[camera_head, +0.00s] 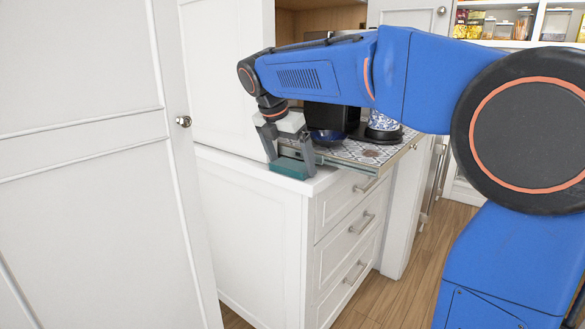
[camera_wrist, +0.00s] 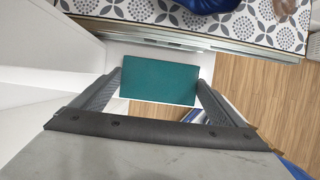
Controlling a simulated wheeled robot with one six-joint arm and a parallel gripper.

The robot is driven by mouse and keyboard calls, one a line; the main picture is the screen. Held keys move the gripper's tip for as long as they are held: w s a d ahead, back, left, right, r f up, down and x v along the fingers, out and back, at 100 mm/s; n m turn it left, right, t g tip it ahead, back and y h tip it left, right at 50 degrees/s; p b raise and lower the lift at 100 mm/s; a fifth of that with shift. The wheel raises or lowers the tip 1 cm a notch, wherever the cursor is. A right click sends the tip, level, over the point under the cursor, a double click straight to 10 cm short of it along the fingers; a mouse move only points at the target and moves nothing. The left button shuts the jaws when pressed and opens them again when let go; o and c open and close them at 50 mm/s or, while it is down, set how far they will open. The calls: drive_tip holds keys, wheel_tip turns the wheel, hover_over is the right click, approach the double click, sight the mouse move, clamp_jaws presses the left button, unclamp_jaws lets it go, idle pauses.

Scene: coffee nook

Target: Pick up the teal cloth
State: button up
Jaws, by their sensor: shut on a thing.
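The teal cloth (camera_wrist: 158,82) is a flat, dark teal rectangle. In the wrist view it lies between the two fingers of my gripper (camera_wrist: 158,88), which meet its left and right ends. In the head view the cloth (camera_head: 289,168) is at the front corner of the white counter (camera_head: 232,161), under my gripper (camera_head: 291,160). My gripper points down and is shut on the cloth. I cannot tell whether the cloth touches the counter or is slightly above it.
A patterned pull-out shelf (camera_head: 350,152) holds a dark blue bowl (camera_head: 327,137) and a blue-and-white patterned vessel (camera_head: 382,124), close behind my gripper. White drawers (camera_head: 345,225) are below. A white cabinet door (camera_head: 90,150) stands at the left. Wooden floor (camera_head: 425,260) is clear at the right.

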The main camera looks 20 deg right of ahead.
sight(294, 163)
drive_tip(key=shift+r, duration=0.15)
drive_tip(key=shift+r, duration=0.3)
drive_tip(key=v, duration=0.2)
drive_tip(key=shift+w+r, duration=0.15)
drive_tip(key=shift+r, duration=0.35)
drive_tip(key=s+a, duration=1)
drive_tip(key=a, duration=0.4)
drive_tip(key=shift+s, duration=0.2)
drive_tip(key=shift+o, duration=0.9)
